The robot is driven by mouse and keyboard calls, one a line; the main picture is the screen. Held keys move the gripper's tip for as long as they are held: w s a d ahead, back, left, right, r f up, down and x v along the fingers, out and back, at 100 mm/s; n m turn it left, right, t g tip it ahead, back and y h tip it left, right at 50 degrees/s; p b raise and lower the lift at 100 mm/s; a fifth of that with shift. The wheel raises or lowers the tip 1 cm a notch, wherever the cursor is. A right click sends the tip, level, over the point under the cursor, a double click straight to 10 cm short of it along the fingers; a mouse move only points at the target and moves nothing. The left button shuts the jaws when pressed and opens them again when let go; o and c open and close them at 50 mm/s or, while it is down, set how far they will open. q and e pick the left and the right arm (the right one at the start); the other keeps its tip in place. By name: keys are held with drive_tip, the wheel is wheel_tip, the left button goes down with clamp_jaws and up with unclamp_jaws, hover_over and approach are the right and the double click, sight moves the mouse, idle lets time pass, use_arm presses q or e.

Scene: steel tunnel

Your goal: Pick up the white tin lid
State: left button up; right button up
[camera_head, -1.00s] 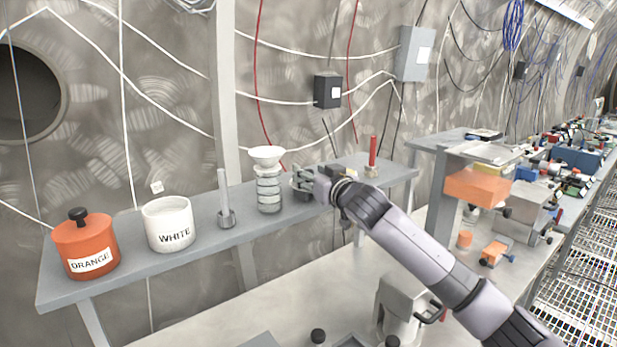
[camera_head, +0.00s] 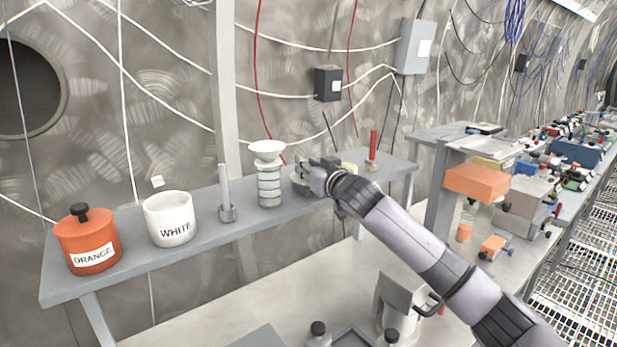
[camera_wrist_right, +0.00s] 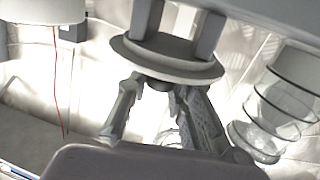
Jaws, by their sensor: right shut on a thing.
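The white tin (camera_head: 172,222), marked WHITE, stands open on the shelf in the head view. My right gripper (camera_head: 311,170) is at the shelf, right of the ringed clear column. It is shut on the white tin lid (camera_head: 301,187), whose pale rim shows in the head view beside the fingers. In the right wrist view the lid (camera_wrist_right: 165,61) is a round grey-white disc, with a dark knob under it between the fingers of the gripper (camera_wrist_right: 178,97). I cannot tell whether the lid touches the shelf. My left gripper is not in view.
The shelf (camera_head: 140,255) also holds an orange lidded tin (camera_head: 88,240), an upright rod on a round base (camera_head: 226,213), the ringed column (camera_head: 269,188) close to my gripper, and a red rod (camera_head: 372,147). A cluttered bench (camera_head: 570,205) extends at right.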

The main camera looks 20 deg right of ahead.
clamp_jaws()
